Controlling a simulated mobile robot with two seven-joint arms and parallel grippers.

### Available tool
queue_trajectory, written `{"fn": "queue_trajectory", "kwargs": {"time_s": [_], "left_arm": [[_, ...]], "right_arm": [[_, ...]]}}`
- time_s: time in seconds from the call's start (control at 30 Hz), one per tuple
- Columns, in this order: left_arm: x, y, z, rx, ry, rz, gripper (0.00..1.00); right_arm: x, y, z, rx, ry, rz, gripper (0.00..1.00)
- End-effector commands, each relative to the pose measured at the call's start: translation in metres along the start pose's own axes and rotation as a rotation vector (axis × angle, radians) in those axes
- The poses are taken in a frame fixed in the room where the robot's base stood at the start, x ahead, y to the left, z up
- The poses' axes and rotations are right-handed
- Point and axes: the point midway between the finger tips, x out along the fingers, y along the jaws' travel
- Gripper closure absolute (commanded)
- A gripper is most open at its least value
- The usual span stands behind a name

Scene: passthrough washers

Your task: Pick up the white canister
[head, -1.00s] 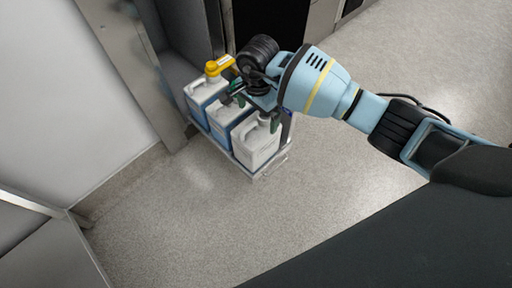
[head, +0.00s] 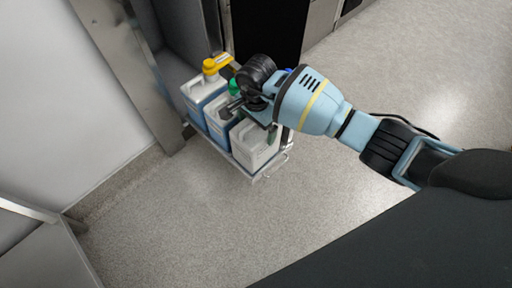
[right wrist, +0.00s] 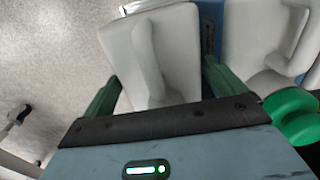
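The white canister (head: 255,152) stands at the near end of a row of canisters in a low rack. In the right wrist view the white canister (right wrist: 172,45) has its moulded handle facing me. My right gripper (right wrist: 162,80) is open, with one green finger on each side of that canister's upper part. I cannot tell whether the fingers touch it. In the head view my right gripper (head: 252,115) is over the row and hides the canister's top. My left gripper is not in view.
Beside it stands a middle canister (head: 217,116) with a green cap (right wrist: 293,117), close to one finger. A yellow-capped canister (head: 196,97) stands at the far end. The rack (head: 243,170) sits near a metal post (head: 130,70). The floor in front is clear.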

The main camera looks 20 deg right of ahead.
Motion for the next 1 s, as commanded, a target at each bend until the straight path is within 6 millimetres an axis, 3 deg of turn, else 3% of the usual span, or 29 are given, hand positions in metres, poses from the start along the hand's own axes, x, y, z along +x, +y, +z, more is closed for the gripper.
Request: {"fn": "queue_trajectory", "kwargs": {"time_s": [0.07,0.43,0.77,1.0], "left_arm": [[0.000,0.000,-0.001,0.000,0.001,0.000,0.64],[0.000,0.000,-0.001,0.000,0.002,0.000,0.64],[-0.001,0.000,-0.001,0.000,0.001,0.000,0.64],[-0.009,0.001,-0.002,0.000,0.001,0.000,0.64]], "right_arm": [[0.000,0.000,0.000,0.000,0.000,0.000,0.16],[0.000,0.000,0.000,0.000,0.000,0.000,0.63],[-0.003,-0.001,0.000,0.000,0.001,-0.002,0.63],[-0.019,-0.001,-0.001,0.000,0.001,-0.003,0.63]]}}
